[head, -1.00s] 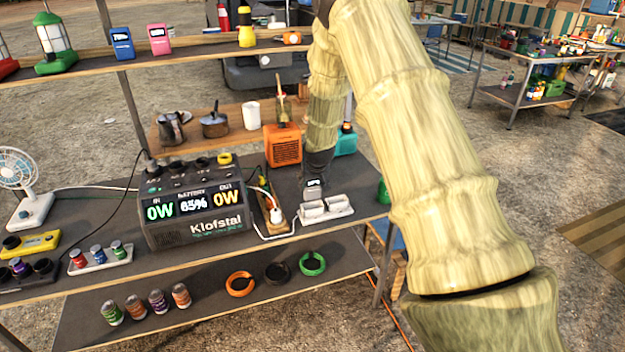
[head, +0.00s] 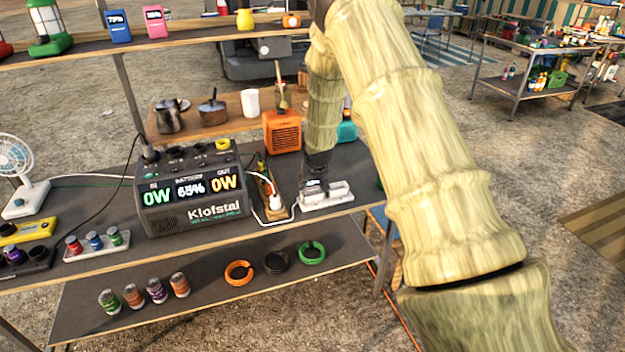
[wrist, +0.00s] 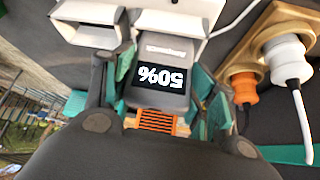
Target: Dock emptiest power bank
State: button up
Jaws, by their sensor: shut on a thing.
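My gripper (wrist: 160,90) is shut on a grey power bank (wrist: 166,62), teal pads on both its sides. Its dark display reads 50%, upside down in the wrist view. The white dock (wrist: 90,12) with open bays lies right beyond the power bank; whether the bank touches it or sits in a bay I cannot tell. In the head view my gripper (head: 318,165) points down at the left part of the dock (head: 340,194). A blue power bank (head: 119,26) and a pink one (head: 155,21) stand on the upper shelf; their readings are too small to be sure of.
The Klofstal power station (head: 190,190) stands left of the dock, showing 65%. A white plug (wrist: 287,58) and an orange plug (wrist: 243,86) sit in a wooden strip beside the dock. An orange heater-like box (head: 283,131) stands behind.

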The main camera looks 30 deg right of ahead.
jog(key=shift+w+r, duration=0.1)
jog(key=shift+w, duration=0.05)
jog(key=o, duration=1.2)
jog(key=shift+o, duration=0.2)
jog(key=v, duration=1.2)
